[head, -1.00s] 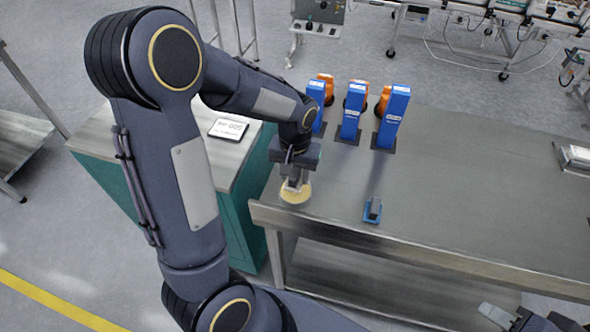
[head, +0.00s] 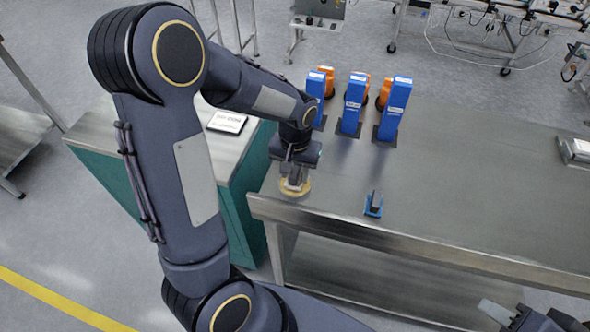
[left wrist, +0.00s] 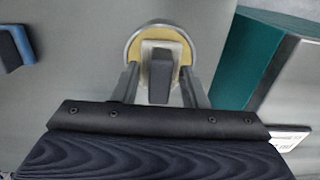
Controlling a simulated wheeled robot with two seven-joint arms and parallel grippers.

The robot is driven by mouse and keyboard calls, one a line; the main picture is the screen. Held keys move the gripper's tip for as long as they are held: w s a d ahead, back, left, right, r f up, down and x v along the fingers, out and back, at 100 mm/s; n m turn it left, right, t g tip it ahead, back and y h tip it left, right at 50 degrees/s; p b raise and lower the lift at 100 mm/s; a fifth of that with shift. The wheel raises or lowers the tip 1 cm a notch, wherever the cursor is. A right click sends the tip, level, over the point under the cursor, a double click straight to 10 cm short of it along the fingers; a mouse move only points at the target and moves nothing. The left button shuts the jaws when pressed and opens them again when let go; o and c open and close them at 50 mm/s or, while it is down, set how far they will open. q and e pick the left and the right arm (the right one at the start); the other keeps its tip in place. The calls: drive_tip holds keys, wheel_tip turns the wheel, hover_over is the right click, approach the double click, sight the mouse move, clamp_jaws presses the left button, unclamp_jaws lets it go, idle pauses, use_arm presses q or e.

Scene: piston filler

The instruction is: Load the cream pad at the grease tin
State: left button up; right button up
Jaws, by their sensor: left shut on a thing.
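The grease tin (head: 289,193), a round shallow tin with yellow grease, stands at the left front corner of the metal table. It also shows in the left wrist view (left wrist: 133,47). My left gripper (head: 296,172) points down over the tin, shut on the cream pad (head: 294,186). In the left wrist view the pad (left wrist: 160,75) is a pale block with a dark grip between the two fingers, over the grease. Whether its underside touches the grease is hidden. My right gripper (head: 515,318) is partly visible at the bottom right, its opening unclear.
A small blue holder (head: 373,211) with a dark-gripped block stands right of the tin. Three blue posts (head: 352,108) with orange parts stand behind. A teal cabinet (head: 237,190) with a sign (head: 227,122) is at left. The table (head: 480,190) is clear at middle right.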

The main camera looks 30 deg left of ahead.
sight(295, 171)
use_arm(q)
drive_tip(key=shift+s+f+b, duration=0.1)
drive_tip(key=shift+f+b, duration=0.4)
drive_tip(key=shift+f, duration=0.05)
idle(1.3)
drive_tip(key=shift+r+p, duration=2.85)
drive_tip(key=shift+r, duration=0.75)
drive_tip(key=shift+f, duration=0.1)
